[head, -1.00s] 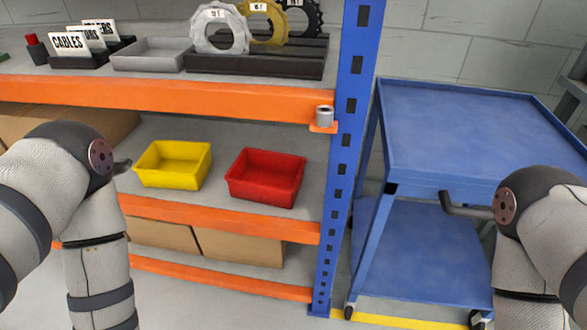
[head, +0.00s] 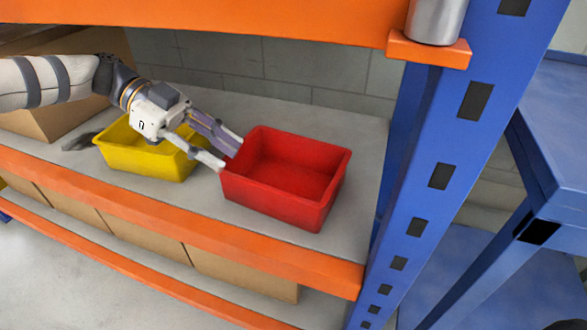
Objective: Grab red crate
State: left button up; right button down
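The red crate (head: 285,205) is an empty open-topped box standing upright on the grey middle shelf, near the blue post. My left gripper (head: 231,159) reaches in from the left, above the yellow crate, with its fingertips at the left side of the red crate. Its two fingers are spread with a gap between them, and nothing shows held. I cannot tell whether the fingertips touch the crate's wall. My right gripper is out of view.
The yellow crate (head: 150,163) stands left of the red one, partly covered by my gripper. The blue post (head: 425,180) rises close on the right. An orange beam (head: 200,225) edges the shelf, and another orange beam (head: 250,20) crosses above. A blue cart (head: 560,200) stands at right.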

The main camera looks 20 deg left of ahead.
aim_at(266, 186)
pick_arm(q)
jog(key=x, duration=1)
jog(key=shift+s+d+f+b, duration=0.15)
jog(key=shift+f+b, duration=0.25)
jog(key=shift+c, duration=0.5)
grip_shut()
